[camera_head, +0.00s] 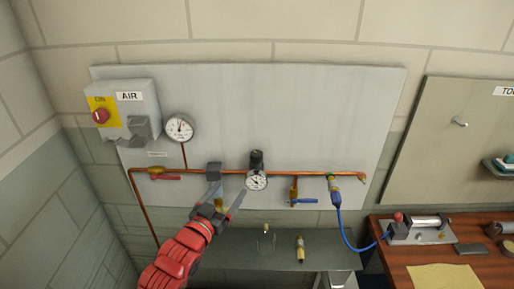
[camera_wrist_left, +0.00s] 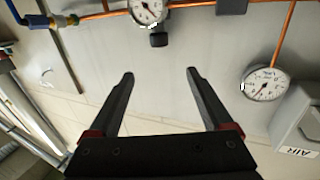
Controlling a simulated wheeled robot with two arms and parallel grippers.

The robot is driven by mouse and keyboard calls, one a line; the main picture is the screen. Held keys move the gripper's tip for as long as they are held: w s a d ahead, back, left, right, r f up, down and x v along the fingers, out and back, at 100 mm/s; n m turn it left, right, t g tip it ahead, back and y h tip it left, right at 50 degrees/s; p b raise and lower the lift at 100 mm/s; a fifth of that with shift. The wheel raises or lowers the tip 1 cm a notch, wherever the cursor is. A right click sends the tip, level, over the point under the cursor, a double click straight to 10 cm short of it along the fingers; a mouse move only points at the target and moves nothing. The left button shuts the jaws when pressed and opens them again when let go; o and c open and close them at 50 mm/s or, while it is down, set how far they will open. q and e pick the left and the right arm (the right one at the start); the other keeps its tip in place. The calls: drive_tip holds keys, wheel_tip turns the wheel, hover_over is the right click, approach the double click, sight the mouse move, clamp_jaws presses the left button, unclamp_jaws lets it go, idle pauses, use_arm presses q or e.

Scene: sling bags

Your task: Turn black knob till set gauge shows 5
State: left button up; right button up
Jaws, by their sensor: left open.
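The black knob (camera_head: 257,157) sits on top of the set gauge (camera_head: 256,181), a small white dial on the copper pipe. In the left wrist view, which looks turned over, the knob (camera_wrist_left: 158,40) hangs below the set gauge (camera_wrist_left: 147,11). The dial is too small to read surely. My left gripper (camera_head: 227,192) is open and empty, below and left of the knob in the head view. Its fingers (camera_wrist_left: 160,72) stand apart in the wrist view, with the knob beyond their tips and not between them. My right gripper is not in view.
A larger gauge (camera_head: 180,128) hangs beside the AIR box (camera_head: 127,108) with its red switch. The copper pipe (camera_head: 225,171) carries a grey block (camera_head: 214,170), a red-handled valve (camera_head: 163,176) and a blue-handled valve (camera_head: 302,201). A blue hose (camera_head: 341,225) runs to the right bench. A grey shelf (camera_head: 330,252) lies below.

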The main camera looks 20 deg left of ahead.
sight(251, 156)
use_arm(q)
drive_tip(key=w+b, duration=0.3)
drive_tip(key=w, duration=0.2)
drive_tip(key=w+d+b, duration=0.1)
drive_tip(key=w+b, duration=0.2)
drive_tip(key=w, duration=0.3)
drive_tip(key=w+d+b, duration=0.1)
drive_tip(key=w+b, duration=0.2)
drive_tip(key=w, duration=0.3)
drive_tip(key=shift+r, duration=0.1)
drive_tip(key=shift+a, duration=0.1)
clamp_jaws()
drive_tip(key=shift+a+f+b, duration=0.1)
drive_tip(key=shift+f+b, duration=0.1)
drive_tip(key=shift+b, duration=0.65)
drive_tip(key=m+g+h+b, duration=0.1)
drive_tip(key=m+h+b, duration=0.1)
drive_tip(key=b, duration=0.3)
drive_tip(key=m+g+h+b, duration=0.1)
drive_tip(key=h+b, duration=0.2)
drive_tip(key=b, duration=0.3)
drive_tip(key=m+g+h+b, duration=0.1)
drive_tip(key=m+h+b, duration=0.1)
drive_tip(key=b, duration=0.4)
drive_tip(key=shift+w+a+f+m+h, duration=0.2)
drive_tip(key=shift+a+m+h, duration=0.15)
drive_tip(key=shift+h, duration=0.25)
drive_tip(key=shift+r+m+g+h+b, duration=0.3)
drive_tip(key=shift+h+b, duration=0.1)
drive_tip(key=shift+b, duration=0.4)
